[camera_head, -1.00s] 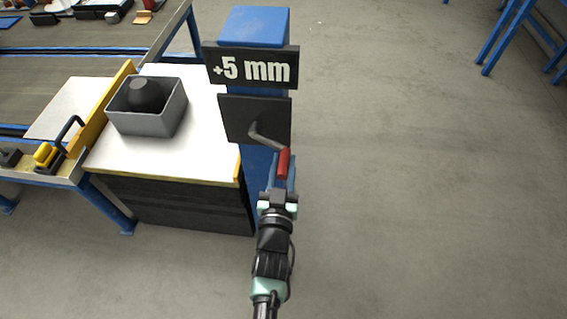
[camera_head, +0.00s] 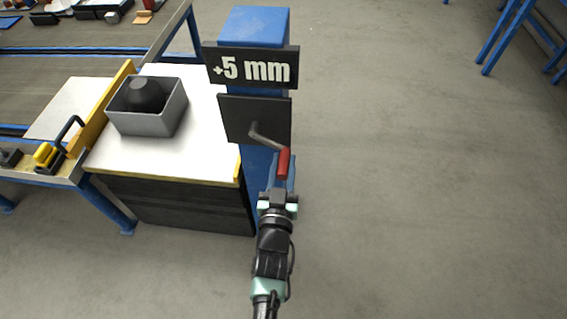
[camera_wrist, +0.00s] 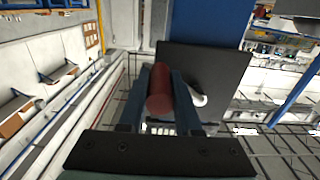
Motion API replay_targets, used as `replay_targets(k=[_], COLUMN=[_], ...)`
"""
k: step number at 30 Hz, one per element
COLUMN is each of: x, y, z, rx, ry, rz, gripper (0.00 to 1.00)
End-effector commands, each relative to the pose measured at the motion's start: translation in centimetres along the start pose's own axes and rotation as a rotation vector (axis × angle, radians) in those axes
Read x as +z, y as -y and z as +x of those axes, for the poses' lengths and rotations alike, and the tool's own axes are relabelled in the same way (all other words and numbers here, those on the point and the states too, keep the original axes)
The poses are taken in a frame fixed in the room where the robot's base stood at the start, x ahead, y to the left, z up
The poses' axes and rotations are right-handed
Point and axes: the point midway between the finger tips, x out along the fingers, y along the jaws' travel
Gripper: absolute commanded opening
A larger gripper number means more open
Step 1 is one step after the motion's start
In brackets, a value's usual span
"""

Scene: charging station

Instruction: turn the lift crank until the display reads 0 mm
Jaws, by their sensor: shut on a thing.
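The display (camera_head: 251,68) on the blue lift post reads +5 mm. Below it a dark plate (camera_head: 240,112) carries the lift crank, a grey bent arm (camera_head: 266,136) with a red handle (camera_head: 283,163). The crank arm slopes down to the right from its hub. My gripper (camera_head: 281,180) is at the red handle, below the plate. In the wrist view the red handle (camera_wrist: 160,92) lies between the two fingers of my gripper (camera_wrist: 159,98), which are shut on it. The dark plate (camera_wrist: 205,75) shows behind the handle there.
A white-topped lift table (camera_head: 190,153) with a grey bin (camera_head: 150,122) holding a dark part (camera_head: 147,95) stands left of the post. A workbench with a yellow clamp (camera_head: 45,156) is further left.

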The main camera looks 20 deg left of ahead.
Motion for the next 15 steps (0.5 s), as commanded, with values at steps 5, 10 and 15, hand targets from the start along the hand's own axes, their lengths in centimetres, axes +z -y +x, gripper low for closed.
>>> replay_targets(k=[5,10,15], x=[0.0,0.0,1.1], y=[0.0,0.0,0.7], z=[0.0,0.0,0.0], rx=[0.0,0.0,0.0], ry=[0.0,0.0,0.001], rz=[-0.001,0.001,0.117], gripper=[0.0,0.0,0.0])
